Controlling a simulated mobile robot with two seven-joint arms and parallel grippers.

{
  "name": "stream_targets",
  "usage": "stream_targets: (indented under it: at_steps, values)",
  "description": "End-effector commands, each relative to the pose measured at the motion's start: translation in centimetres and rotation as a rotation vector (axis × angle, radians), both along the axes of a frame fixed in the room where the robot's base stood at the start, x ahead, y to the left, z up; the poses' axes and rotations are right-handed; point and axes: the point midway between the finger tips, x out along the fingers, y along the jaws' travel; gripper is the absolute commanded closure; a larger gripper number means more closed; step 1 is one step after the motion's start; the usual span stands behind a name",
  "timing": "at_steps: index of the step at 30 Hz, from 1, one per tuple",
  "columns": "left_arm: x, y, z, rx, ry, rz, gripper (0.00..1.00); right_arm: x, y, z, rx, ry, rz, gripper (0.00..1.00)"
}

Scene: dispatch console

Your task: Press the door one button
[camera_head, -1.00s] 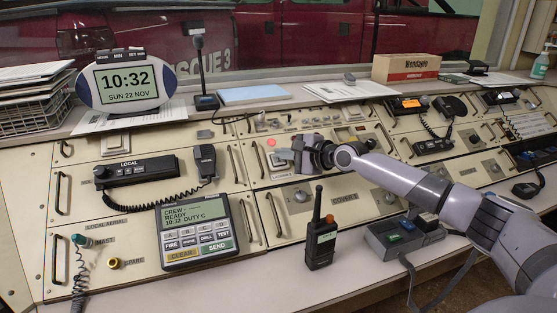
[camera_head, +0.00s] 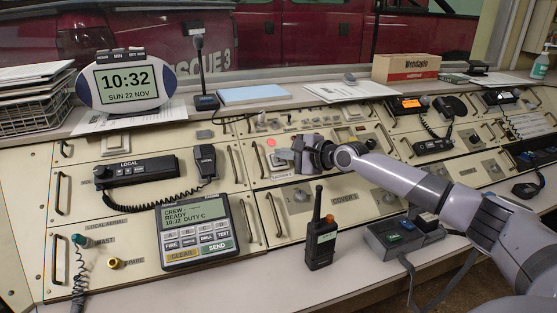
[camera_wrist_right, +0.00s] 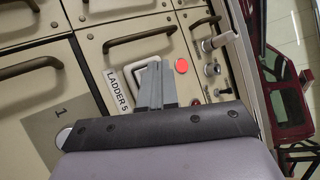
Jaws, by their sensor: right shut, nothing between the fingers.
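No button that I can read as door one shows in either view. My right gripper (camera_head: 287,155) is shut and empty, low over the console's middle panel, beside a flat round red disc (camera_head: 271,142). In the right wrist view its closed fingers (camera_wrist_right: 156,85) lie over a white-framed fitting by a label reading LADDER 5 (camera_wrist_right: 119,91). The red disc (camera_wrist_right: 181,66) is just right of the fingertips, apart from them. Whether the fingers touch the fitting, I cannot tell; they hide part of it. A desk box (camera_head: 392,240) carries small coloured buttons with unreadable labels. My left gripper is not in view.
A grey keypad terminal (camera_head: 193,230) and a corded radio (camera_head: 138,171) are to the left. Handles (camera_wrist_right: 140,39) and knobs (camera_wrist_right: 213,69) stick out of the panel around the gripper.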

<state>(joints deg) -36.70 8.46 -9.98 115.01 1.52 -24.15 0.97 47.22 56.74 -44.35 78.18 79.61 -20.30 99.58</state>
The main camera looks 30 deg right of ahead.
Motion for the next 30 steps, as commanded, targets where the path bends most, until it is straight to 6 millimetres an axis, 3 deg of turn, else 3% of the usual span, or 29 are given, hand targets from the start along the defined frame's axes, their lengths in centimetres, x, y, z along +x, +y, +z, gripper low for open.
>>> stream_targets:
  at_steps: [30]
  values:
    - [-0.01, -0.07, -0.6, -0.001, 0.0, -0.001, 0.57, 0.53, -0.12, -0.84, 0.0, 0.0, 0.0, 1.0]
